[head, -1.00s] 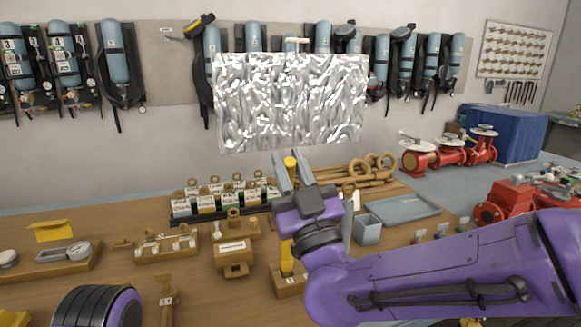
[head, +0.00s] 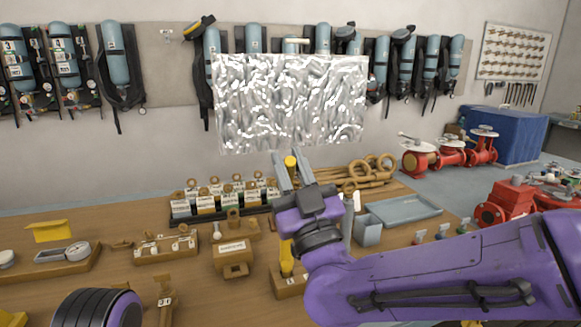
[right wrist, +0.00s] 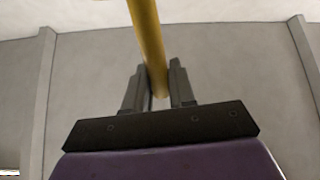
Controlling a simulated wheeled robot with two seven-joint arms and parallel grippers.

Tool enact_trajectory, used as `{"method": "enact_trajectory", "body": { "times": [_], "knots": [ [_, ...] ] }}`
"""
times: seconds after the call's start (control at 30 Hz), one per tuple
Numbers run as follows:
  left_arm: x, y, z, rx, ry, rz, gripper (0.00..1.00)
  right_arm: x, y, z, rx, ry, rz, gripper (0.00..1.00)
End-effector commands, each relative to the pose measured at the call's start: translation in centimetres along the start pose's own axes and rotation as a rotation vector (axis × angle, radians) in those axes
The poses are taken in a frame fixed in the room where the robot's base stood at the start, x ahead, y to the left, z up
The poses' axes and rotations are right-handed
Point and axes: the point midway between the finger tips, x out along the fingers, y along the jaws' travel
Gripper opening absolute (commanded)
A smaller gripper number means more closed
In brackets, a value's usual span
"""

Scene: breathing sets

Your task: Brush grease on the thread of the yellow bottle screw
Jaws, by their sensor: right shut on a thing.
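My right gripper (head: 291,163) is shut on a slim yellow rod (head: 290,162), raised above the wooden table. In the right wrist view the rod (right wrist: 149,45) runs from the top edge down between the two fingers. I cannot tell whether it is a brush handle; no bristles show. A second yellow upright piece (head: 286,260) stands in a wooden block (head: 289,286) just below the gripper, partly hidden by my wrist. I cannot tell whether it is the bottle screw, and no thread is clear. My left gripper is out of view; only part of my left arm shows at bottom left.
A crinkled silver sheet (head: 290,105) hangs behind the gripper, in front of the wall. A rack of labelled blocks (head: 222,198), a grey tray (head: 403,210), a grey cup (head: 367,231) and wooden rings (head: 372,168) crowd the table. Red valves (head: 420,158) stand at right.

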Motion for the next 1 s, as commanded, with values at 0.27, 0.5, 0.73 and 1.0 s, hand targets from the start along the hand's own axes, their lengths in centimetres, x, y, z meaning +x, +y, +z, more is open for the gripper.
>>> {"method": "enact_trajectory", "body": {
  "times": [0.27,0.5,0.73,1.0],
  "knots": [
    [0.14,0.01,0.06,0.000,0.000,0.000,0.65,0.14,0.05,-0.19,0.000,0.001,0.000,0.00],
    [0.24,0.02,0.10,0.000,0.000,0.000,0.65,0.12,0.04,-0.16,0.001,0.000,0.001,0.00],
    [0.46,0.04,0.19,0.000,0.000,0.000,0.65,0.05,0.03,-0.08,0.001,0.001,0.001,0.00],
    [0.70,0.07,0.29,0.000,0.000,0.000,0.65,-0.01,0.01,0.01,0.001,0.001,0.001,0.00]
  ]
}}
